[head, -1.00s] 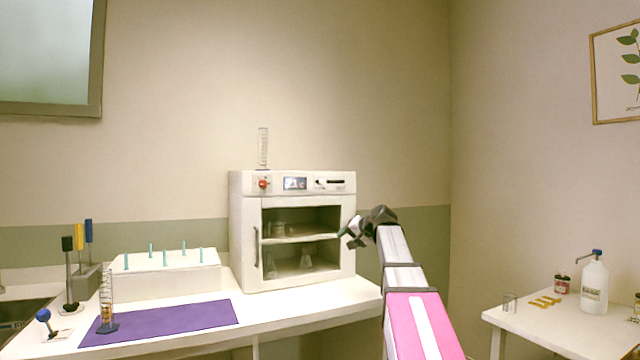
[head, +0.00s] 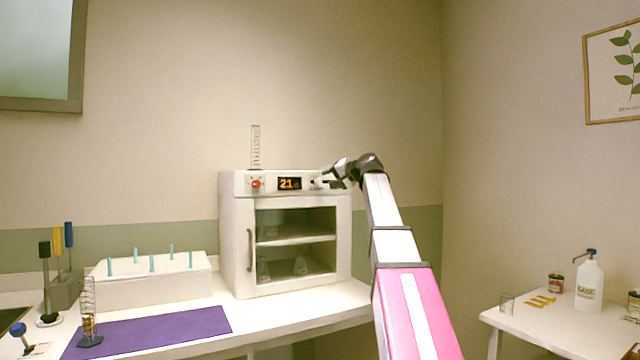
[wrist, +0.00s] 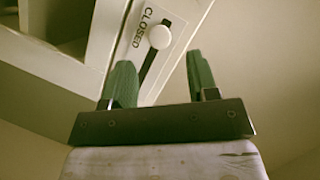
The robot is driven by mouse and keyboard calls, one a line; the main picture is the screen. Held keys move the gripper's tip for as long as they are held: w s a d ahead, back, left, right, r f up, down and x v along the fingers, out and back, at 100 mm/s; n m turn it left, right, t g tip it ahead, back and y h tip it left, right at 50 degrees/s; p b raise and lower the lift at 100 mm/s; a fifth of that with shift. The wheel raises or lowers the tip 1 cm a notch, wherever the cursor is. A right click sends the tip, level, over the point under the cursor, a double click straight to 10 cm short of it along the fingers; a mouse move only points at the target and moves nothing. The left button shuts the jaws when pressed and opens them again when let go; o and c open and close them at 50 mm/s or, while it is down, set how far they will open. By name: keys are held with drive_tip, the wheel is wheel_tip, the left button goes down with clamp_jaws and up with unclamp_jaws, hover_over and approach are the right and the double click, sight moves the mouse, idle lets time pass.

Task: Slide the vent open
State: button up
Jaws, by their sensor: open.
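The white oven-like cabinet (head: 236,240) stands on the bench. Its vent slider is a round white knob (wrist: 159,37) on a dark slot (wrist: 150,70) in the wrist view, beside the word CLOSED. The knob sits at the CLOSED end of the slot. My gripper (wrist: 160,80) is open, with a green finger on either side of the slot's line and the knob a little beyond the fingertips. In the head view my gripper (head: 331,176) is at the right end of the cabinet's top panel and partly hides the vent. I cannot tell whether a finger touches the knob.
A red knob (head: 256,183) and a lit display (head: 289,184) are on the same panel. A glass cylinder (head: 255,148) stands on top of the cabinet. The cabinet door (head: 296,244) is shut. A side table (head: 530,330) stands at the right.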

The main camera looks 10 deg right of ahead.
sight(320, 182)
drive_tip(key=x, duration=0.5)
drive_tip(key=shift+w+a+f, duration=0.1)
drive_tip(key=shift+w+a, duration=0.1)
drive_tip(key=shift+w, duration=0.15)
clamp_jaws()
drive_tip(key=w+d, duration=0.3)
drive_tip(key=d, duration=0.6)
unclamp_jaws()
drive_tip(key=shift+s, duration=0.1)
